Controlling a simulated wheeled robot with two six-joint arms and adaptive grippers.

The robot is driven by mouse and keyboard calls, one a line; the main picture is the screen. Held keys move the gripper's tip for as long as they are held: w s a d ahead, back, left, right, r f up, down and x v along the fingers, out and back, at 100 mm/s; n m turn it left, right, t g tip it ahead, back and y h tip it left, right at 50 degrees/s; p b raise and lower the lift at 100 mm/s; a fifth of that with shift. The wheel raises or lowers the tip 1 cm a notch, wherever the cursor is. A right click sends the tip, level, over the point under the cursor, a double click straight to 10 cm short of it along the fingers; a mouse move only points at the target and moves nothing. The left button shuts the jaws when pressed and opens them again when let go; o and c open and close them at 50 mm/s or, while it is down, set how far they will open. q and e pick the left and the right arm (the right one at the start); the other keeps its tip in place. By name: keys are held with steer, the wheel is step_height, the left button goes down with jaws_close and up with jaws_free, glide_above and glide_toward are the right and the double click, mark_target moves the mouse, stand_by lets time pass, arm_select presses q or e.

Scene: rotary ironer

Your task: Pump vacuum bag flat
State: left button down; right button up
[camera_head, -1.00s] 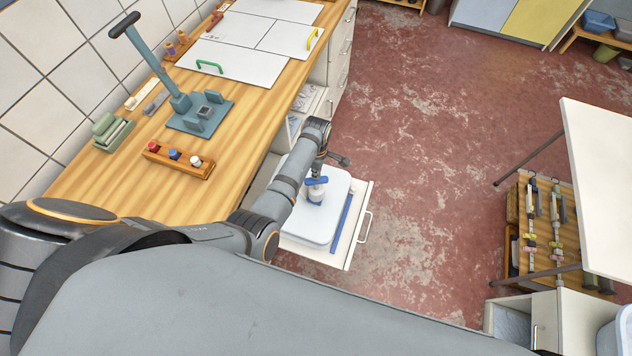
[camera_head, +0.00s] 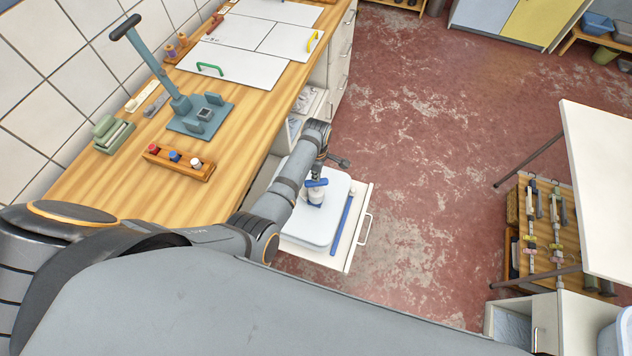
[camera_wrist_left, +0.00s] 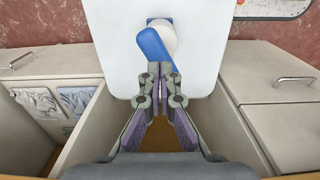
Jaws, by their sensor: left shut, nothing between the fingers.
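The vacuum bag (camera_head: 312,228) is a pale, rounded rectangle lying in the pulled-out drawer (camera_head: 361,202). A pump with a white body (camera_head: 316,197) and a blue handle (camera_head: 317,183) stands on it; the pump also shows in the left wrist view (camera_wrist_left: 153,45). My left gripper (camera_head: 317,175) is over the pump in the head view, partly hidden by its own wrist. In the left wrist view its fingers (camera_wrist_left: 160,78) are closed together and empty, close to the blue handle. I cannot tell whether they touch it. My right gripper is out of view.
A blue bar (camera_head: 342,224) lies along the bag's right side. The wooden counter (camera_head: 130,195) on the left carries a teal lever press (camera_head: 200,115) and a small rack (camera_head: 178,162). A white table (camera_head: 605,180) stands at the right. The red floor between is clear.

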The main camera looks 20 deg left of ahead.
mark_target(316, 184)
arm_select(q)
steer(key=shift+f+b, duration=2.6)
steer(key=shift+f, duration=0.95)
steer(key=shift+r+p, duration=2.35)
steer(key=shift+p, duration=0.2)
steer(key=shift+f, duration=0.2)
